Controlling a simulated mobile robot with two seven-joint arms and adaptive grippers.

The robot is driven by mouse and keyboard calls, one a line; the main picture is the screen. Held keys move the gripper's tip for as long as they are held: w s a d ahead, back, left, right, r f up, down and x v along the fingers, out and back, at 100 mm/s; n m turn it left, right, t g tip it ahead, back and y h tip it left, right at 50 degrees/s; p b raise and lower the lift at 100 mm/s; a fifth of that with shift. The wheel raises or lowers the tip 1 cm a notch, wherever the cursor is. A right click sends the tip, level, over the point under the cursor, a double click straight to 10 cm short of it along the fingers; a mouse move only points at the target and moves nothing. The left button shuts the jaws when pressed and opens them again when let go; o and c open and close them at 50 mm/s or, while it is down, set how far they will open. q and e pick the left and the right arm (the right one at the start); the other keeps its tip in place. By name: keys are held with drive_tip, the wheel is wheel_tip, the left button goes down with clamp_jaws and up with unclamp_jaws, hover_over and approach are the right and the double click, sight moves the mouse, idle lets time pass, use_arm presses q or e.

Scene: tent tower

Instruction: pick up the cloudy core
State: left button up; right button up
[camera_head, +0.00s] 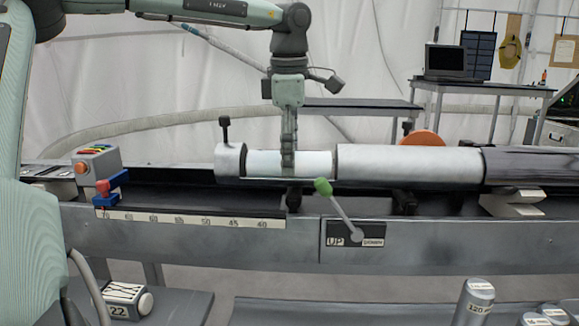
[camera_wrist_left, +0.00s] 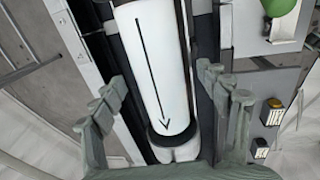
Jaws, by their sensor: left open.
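A white core section (camera_head: 262,163) lies level on the rail between a white end collar (camera_head: 229,160) and a long white cylinder (camera_head: 410,162). I take it for the cloudy core, though it looks plain white. In the left wrist view a white core (camera_wrist_left: 152,60) carries a black arrow and has a dark ring at its lower end. My left gripper (camera_head: 288,160) comes down from above at the core. In the left wrist view its fingers (camera_wrist_left: 165,88) are spread, one on each side of the core. I cannot tell whether they touch it. My right gripper is out of view.
A green-knobbed lever (camera_head: 323,187) stands by an UP/DOWN plate (camera_head: 354,235) in front. A number scale (camera_head: 185,218), a red-and-blue stop (camera_head: 108,192) and a button box (camera_head: 97,160) sit at left. Labelled cylinders (camera_head: 474,302) stand lower right. A laptop table (camera_head: 480,88) is behind.

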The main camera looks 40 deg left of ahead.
use_arm(q)
drive_tip(key=shift+a+f, duration=0.15)
drive_tip(key=shift+f, duration=0.55)
drive_tip(key=shift+w+r, duration=0.1)
drive_tip(key=c, duration=1.6)
drive_tip(key=shift+c, duration=0.2)
